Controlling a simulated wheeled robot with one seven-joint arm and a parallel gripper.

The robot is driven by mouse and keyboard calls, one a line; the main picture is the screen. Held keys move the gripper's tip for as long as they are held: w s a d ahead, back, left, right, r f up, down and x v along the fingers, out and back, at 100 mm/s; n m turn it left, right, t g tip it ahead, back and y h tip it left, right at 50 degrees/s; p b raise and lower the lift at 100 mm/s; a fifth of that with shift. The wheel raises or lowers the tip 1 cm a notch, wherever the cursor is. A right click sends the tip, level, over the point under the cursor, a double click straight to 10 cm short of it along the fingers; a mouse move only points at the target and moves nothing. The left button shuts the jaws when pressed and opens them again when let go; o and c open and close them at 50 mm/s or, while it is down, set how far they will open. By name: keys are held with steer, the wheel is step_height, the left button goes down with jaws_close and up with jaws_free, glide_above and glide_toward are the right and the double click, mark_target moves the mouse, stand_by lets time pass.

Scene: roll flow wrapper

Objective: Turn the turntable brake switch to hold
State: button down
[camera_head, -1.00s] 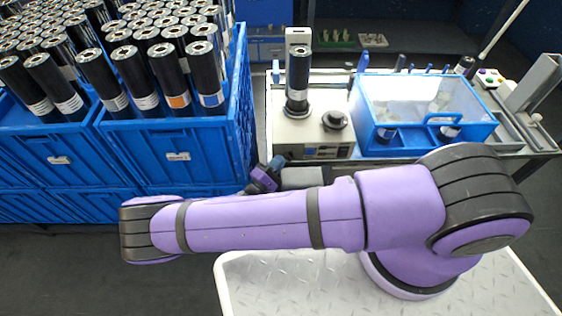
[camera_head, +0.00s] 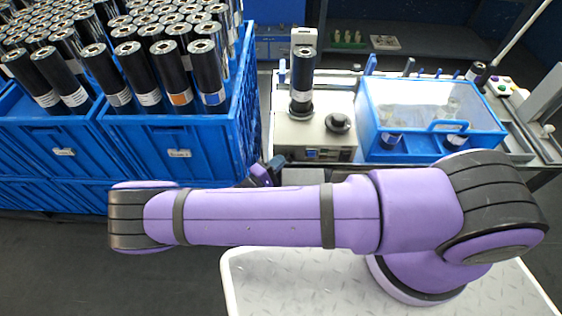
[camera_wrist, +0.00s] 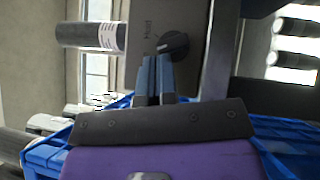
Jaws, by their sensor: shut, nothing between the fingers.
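The turntable brake switch shows in the wrist view as a dark round knob (camera_wrist: 173,45) on a grey panel (camera_wrist: 143,48), with the word "Hold" printed beside it. My gripper (camera_wrist: 157,63) is shut and empty, its two blue fingers side by side with their tips close to the knob. I cannot tell whether they touch it. In the head view my gripper (camera_head: 272,167) is partly hidden behind my arm, at the front left of the grey turntable unit (camera_head: 318,137). A black roll (camera_head: 302,80) stands on the turntable. I cannot make out the knob's pointer clearly.
Blue crates (camera_head: 180,145) full of dark rolls stand close on the left. A clear-lidded blue box (camera_head: 430,100) stands right of the turntable unit. A round black part (camera_head: 338,122) is on top of the unit.

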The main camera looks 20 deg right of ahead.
steer(key=shift+s+d+r+m+g+y, duration=0.15)
steer(key=shift+r+m+g+y, duration=0.15)
steer(key=shift+m+y, duration=0.3)
steer(key=shift+w+d+r+m+g+y, duration=0.1)
steer(key=shift+r+m+g+y, duration=0.2)
steer(key=shift+m+y, duration=0.35)
steer(key=shift+s+d+r+m+g+y, duration=0.15)
steer(key=shift+r+m+g+y, duration=0.25)
steer(key=shift+m, duration=0.35)
steer(key=shift+d+f, duration=0.1)
steer(key=shift+d+r, duration=0.2)
steer(key=shift+d, duration=0.1)
steer(key=v, duration=1.1)
